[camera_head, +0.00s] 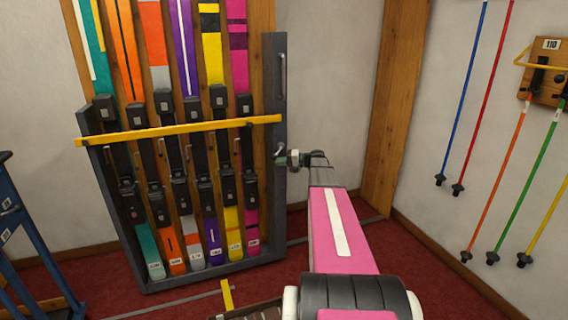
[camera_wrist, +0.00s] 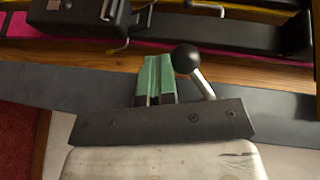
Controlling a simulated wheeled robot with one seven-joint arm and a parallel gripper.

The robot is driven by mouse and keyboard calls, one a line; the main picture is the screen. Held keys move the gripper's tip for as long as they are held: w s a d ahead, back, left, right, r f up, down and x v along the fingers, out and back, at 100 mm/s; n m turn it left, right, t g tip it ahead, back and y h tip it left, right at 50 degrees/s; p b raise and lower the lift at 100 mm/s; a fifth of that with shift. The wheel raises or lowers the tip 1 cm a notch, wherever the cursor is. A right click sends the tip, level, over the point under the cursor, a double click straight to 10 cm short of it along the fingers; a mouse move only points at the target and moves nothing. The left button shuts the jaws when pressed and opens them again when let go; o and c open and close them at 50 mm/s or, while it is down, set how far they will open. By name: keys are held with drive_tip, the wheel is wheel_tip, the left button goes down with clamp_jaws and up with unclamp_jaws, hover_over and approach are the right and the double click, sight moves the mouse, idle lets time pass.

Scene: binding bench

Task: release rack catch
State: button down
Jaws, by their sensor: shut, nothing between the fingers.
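The rack catch shows in the wrist view as a lever with a black ball knob (camera_wrist: 187,60) on a short metal stem; the stem's lower end is hidden behind my gripper's dark plate. In the head view the catch (camera_head: 279,151) is small, on the right post of the ski rack (camera_head: 276,90), partly blocked by my gripper. My gripper (camera_head: 286,159) is at that post, shut and empty. Its green fingers (camera_wrist: 155,75) lie together just left of the knob in the wrist view. Whether they touch it I cannot tell.
A yellow bar (camera_head: 180,130) crosses the rack in front of several upright skis. A blue stand (camera_head: 35,250) is at the left. Ski poles (camera_head: 507,170) hang on the right wall. A wooden post (camera_head: 393,110) stands right of the rack; red carpet (camera_head: 440,270) covers the floor.

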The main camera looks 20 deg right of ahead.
sight(275, 159)
drive_tip(key=shift+a+r+m+t+y, duration=0.15)
drive_tip(key=shift+a+r+m+y, duration=0.1)
drive_tip(key=shift+a+r+y, duration=0.25)
drive_tip(key=shift+a+r+m+t+y, duration=0.15)
drive_tip(key=shift+a+r+m+y, duration=0.2)
drive_tip(key=shift+a, duration=0.45)
drive_tip(key=shift+f, duration=0.1)
drive_tip(key=s+d+f, duration=0.5)
drive_tip(key=d, duration=0.4)
drive_tip(key=shift+s+d+f, duration=0.15)
drive_tip(key=shift+s, duration=0.05)
idle(0.4)
